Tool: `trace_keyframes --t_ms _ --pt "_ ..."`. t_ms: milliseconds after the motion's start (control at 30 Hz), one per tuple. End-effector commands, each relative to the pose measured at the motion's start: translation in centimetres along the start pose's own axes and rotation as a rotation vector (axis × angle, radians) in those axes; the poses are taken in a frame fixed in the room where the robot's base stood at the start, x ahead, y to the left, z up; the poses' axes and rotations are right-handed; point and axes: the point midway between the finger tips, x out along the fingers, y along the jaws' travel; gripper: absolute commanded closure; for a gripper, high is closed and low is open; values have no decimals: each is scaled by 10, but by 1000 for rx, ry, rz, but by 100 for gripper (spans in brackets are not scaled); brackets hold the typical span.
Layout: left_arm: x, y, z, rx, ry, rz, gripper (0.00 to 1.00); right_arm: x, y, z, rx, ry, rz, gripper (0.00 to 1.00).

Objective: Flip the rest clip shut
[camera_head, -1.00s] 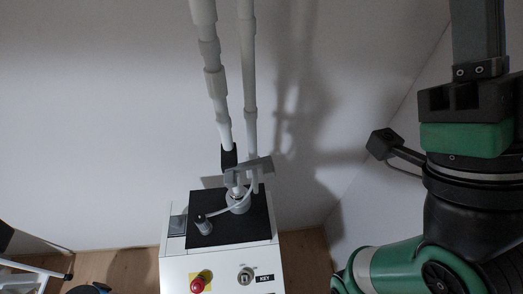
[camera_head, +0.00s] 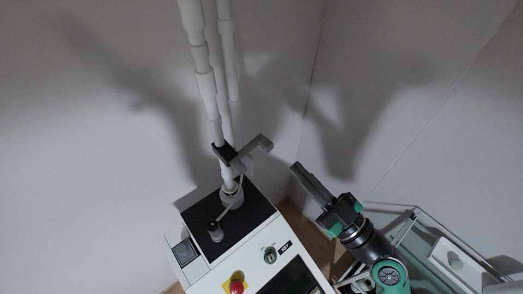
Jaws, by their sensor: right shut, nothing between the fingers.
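A grey bar-like piece (camera_head: 252,149) sticks out to the right from a dark sleeve (camera_head: 222,153) around the white pole (camera_head: 208,92). It looks like the rest clip, standing out from the pole, though its hinge is too small to make out. A thin light cord or rod runs below it to a small grey cylinder (camera_head: 215,231) on the black top. My right gripper (camera_head: 296,169) is shut and empty. Its tips point up and left, a short way right of the grey bar and apart from it. My left gripper is out of view.
The white cabinet (camera_head: 203,265) has a black top (camera_head: 250,205), a red button (camera_head: 237,286) and a key switch (camera_head: 270,255). A pale-framed glassy stand (camera_head: 432,238) is at lower right. Walls close in behind; the space above the gripper is clear.

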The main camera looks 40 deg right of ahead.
Motion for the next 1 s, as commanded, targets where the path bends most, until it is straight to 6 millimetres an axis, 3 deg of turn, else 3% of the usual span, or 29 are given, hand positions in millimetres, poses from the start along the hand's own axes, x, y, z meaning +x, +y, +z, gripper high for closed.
trace_keyframes --t_ms 267,700,800,1000 --pt "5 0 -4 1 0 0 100 15 2 -4 -4 7 3 100" --pt "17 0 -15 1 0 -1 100 107 2 -6 -4 11 3 100" --pt "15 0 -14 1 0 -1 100 95 2 18 0 0 3 100" --pt "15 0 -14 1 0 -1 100 90 2 32 -2 6 3 100"
